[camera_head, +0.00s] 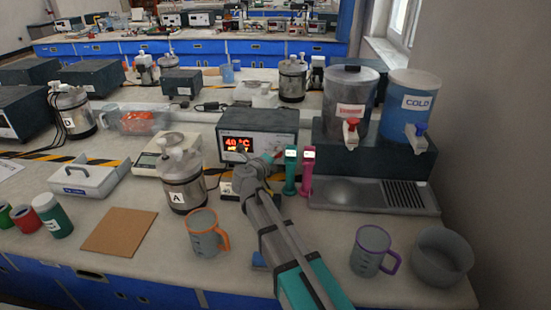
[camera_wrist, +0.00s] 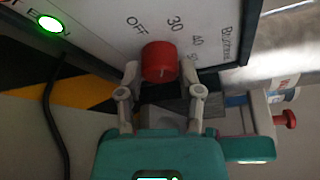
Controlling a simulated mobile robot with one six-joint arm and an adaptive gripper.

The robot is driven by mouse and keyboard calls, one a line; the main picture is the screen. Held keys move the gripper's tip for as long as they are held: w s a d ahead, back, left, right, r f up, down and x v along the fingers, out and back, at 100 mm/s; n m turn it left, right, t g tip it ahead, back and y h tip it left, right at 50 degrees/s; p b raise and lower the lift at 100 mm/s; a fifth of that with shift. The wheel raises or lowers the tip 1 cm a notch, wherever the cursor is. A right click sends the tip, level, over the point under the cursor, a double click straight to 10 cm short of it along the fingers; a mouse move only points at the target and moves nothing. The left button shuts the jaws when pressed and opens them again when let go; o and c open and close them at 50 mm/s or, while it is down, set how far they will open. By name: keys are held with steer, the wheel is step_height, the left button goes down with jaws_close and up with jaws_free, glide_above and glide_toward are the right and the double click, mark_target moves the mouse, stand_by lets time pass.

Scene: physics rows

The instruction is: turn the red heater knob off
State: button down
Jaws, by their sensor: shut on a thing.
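The red heater knob (camera_wrist: 160,62) is on the pale front panel (camera_wrist: 105,35) of a dark heater box (camera_head: 258,121). In the wrist view, the labels OFF, 30, 40 and 50 run around the knob. I cannot clearly tell which label its pointer faces. The heater's lit display (camera_head: 237,144) reads 40 °C in the head view. My gripper (camera_wrist: 160,74) is shut on the knob, with one finger on each side of it. In the head view, my gripper (camera_head: 262,163) is at the panel's lower right and largely hides the knob.
A teal pipette (camera_head: 290,172) and a pink pipette (camera_head: 307,174) stand close to the right of my gripper. A steel flask marked A (camera_head: 183,185) is to the left. An orange-handled mug (camera_head: 203,236) and a purple-handled mug (camera_head: 369,254) stand in front, either side of my arm.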

steer(key=shift+f+n+t+h+b, duration=0.15)
steer(key=shift+n+t+h+b, duration=0.3)
steer(key=shift+n+b, duration=0.8)
steer(key=shift+n, duration=0.35)
steer(key=shift+c, duration=1.3)
jaws_free()
steer(key=v, duration=0.7)
steer(key=shift+s+a, duration=0.15)
steer(key=shift+s, duration=0.1)
